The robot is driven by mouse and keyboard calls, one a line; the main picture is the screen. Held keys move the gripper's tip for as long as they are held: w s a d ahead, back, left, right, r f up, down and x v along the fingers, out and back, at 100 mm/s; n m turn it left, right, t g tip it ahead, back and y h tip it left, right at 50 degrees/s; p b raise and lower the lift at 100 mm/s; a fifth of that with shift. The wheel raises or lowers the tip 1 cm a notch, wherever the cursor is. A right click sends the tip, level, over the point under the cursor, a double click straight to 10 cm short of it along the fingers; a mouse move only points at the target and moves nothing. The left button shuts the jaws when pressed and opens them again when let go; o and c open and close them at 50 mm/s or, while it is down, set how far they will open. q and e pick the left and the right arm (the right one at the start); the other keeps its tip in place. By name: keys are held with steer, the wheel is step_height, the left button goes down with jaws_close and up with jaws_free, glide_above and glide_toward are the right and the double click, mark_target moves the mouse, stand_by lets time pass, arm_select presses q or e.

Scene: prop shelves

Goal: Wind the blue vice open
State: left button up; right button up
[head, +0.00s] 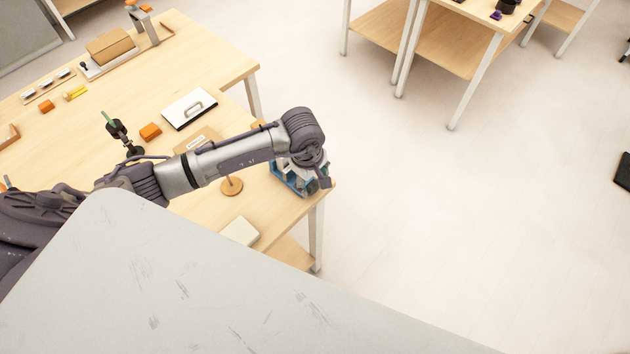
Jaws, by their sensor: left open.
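The blue vice (284,178) stands on the wooden table near its right corner. My left arm reaches across the table from the left, and its wrist is over the vice. My left gripper (318,176) is at the vice, pointing down, and hides much of it. Its fingers are small and partly hidden, so I cannot tell whether they touch the vice or its handle. I cannot see how far apart the vice jaws are. My right gripper is not in view.
The table (215,55) also holds a white panel with a handle (190,108), orange blocks (150,132), a round wooden piece (231,186) and a pale block (240,232). Another table (455,45) stands at the top right. The floor to the right is mostly clear.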

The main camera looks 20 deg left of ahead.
mark_target(312, 189)
arm_select(q)
steer(key=shift+w+d+f+p, duration=0.1)
steer(key=shift+w+f+p, duration=0.1)
steer(key=shift+f, duration=0.85)
steer(key=shift+w+d+f+p, duration=0.1)
steer(key=shift+f+p, duration=0.05)
steer(key=shift+f, duration=0.9)
steer(key=shift+a, duration=0.1)
steer(key=shift+c, duration=0.2)
steer(key=c, duration=1.1)
steer(key=shift+f+b, duration=0.1)
steer(key=shift+b, duration=0.2)
steer(key=t+b, duration=0.1)
steer(key=b, duration=0.2)
steer(key=t+h+b, duration=0.1)
steer(key=t+b, duration=0.1)
steer(key=b, duration=0.1)
steer(key=t+b, duration=0.1)
steer(key=b, duration=0.2)
steer(key=shift+s+a+f+t+h+b, duration=0.15)
steer(key=shift+s+f+t+h+b, duration=0.15)
steer(key=shift+f+b, duration=0.1)
steer(key=shift+r+t+b, duration=0.25)
steer(key=shift+t+b, duration=0.05)
steer(key=shift+b, duration=0.25)
steer(key=shift+r, duration=0.15)
